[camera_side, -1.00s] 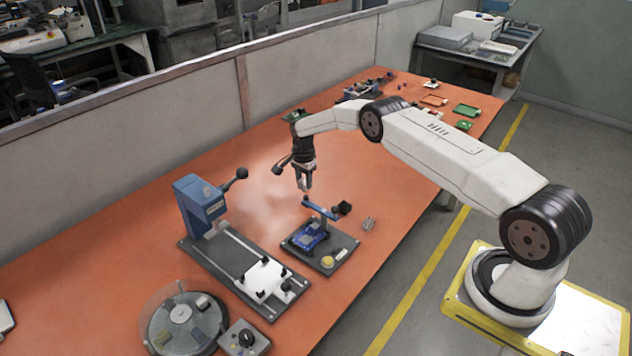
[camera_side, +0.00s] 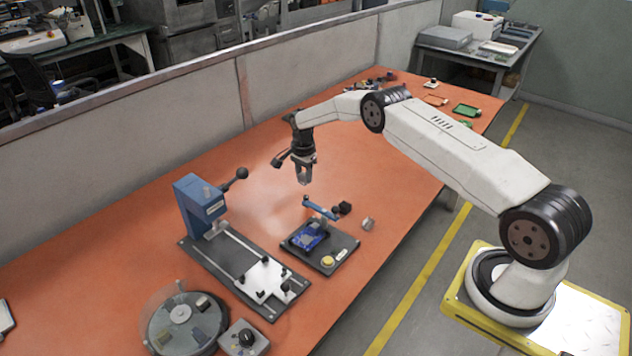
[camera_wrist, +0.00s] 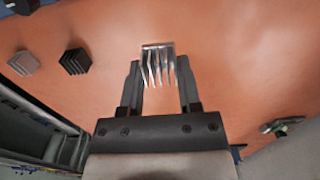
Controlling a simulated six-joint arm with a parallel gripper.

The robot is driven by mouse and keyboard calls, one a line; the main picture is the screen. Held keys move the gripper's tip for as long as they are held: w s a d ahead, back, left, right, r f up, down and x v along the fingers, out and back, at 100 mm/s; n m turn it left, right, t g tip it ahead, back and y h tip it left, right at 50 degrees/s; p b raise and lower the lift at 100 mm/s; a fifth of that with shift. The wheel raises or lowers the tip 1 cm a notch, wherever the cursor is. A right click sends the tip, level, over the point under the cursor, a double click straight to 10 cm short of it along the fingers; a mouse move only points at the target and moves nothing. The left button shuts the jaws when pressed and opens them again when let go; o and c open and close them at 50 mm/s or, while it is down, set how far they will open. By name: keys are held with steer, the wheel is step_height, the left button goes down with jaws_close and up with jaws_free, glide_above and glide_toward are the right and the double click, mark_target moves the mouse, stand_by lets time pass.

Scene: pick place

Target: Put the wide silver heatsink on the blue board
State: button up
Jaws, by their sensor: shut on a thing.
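My gripper (camera_side: 304,180) is shut on the wide silver heatsink. In the wrist view the heatsink (camera_wrist: 158,62) sits between the two fingertips (camera_wrist: 159,88), with its bright fins showing. In the side view the held heatsink is too small to make out clearly. The blue board (camera_side: 309,236) lies on a dark fixture plate (camera_side: 327,262) in front of and below my gripper. My gripper is in the air, behind the fixture and apart from the board.
A blue lever arm (camera_side: 320,208) stands at the fixture's back edge. A black heatsink (camera_side: 345,208) and a grey heatsink (camera_side: 368,223) lie to its right. A blue press (camera_side: 203,206) on a long dark base stands left. Orange table is clear behind the fixture.

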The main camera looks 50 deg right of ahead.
step_height(320, 180, up, 11)
glide_above(306, 239)
steer(key=shift+f, duration=2.7)
steer(key=shift+f, duration=0.15)
steer(key=shift+f, duration=3.35)
steer(key=shift+f, duration=0.8)
